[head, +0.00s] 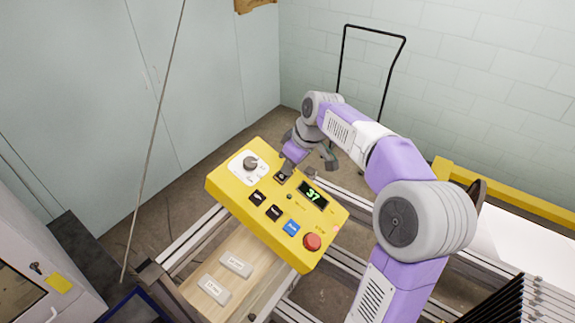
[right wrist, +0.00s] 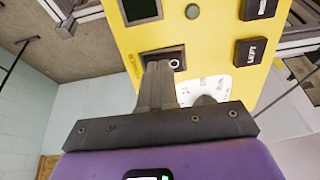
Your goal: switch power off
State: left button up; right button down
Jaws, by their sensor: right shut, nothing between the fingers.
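The yellow control box (head: 225,190) is tilted in the middle of the head view. Its power switch, a small black rocker (head: 281,177), sits near the upper edge beside the green "37" display (head: 313,194). In the right wrist view the rocker (right wrist: 175,61) shows a white "O" mark, and part of it is hidden behind my fingers. My right gripper (right wrist: 158,66) is shut and empty, with its fingertips at the rocker. I cannot tell whether they touch it. In the head view the right gripper (head: 286,170) reaches down over the box's top edge. My left gripper is not in view.
Two small labelled blocks (head: 235,264) lie on a wooden board below. Metal rails run underneath.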

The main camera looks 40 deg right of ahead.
jog(key=p+v, duration=0.2)
jog(key=v, duration=0.2)
jog(key=shift+w+a, duration=0.1)
jog(key=shift+w, duration=0.05)
jog(key=v, duration=1)
jog(key=shift+s+a, duration=0.2)
jog(key=shift+s, duration=0.1)
jog(key=shift+w+f, duration=0.1)
jog(key=shift+f, duration=0.1)
jog(key=y+b, duration=0.1)
jog(key=b, duration=0.3)
jog(key=shift+d, duration=0.3)
